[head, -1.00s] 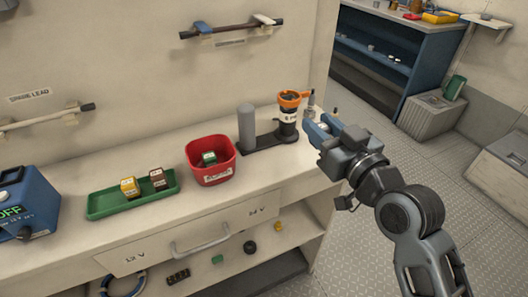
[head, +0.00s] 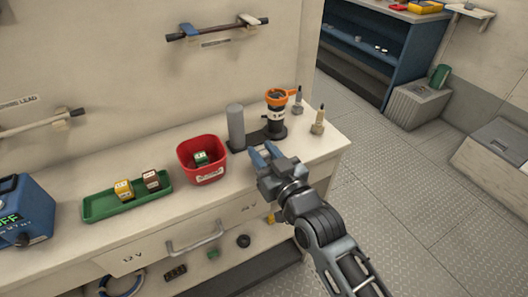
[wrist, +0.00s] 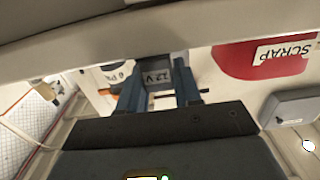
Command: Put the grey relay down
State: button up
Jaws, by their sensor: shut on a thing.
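My gripper (head: 265,154) is over the front of the bench top, right of the red bin and in front of the black stand. In the wrist view its blue fingers (wrist: 160,92) are shut on the grey relay (wrist: 158,76), which has a face marked "12 V". In the head view I cannot make out the relay between the fingers. The wrist view does not show clearly how far the relay is from the bench.
A green tray (head: 104,211) holds a yellow relay (head: 124,190) and a brown relay (head: 151,180). The red scrap bin (head: 207,175) holds a green relay (head: 201,158). A grey cylinder (head: 236,127), an orange-topped device (head: 276,115) and two small pointed items (head: 318,122) stand behind my gripper.

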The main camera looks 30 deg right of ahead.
jog(key=shift+f, duration=0.1)
jog(key=o, duration=1)
jog(key=shift+r, duration=0.25)
jog(key=s+b, duration=0.2)
jog(key=s, duration=1)
jog(key=shift+f, duration=0.1)
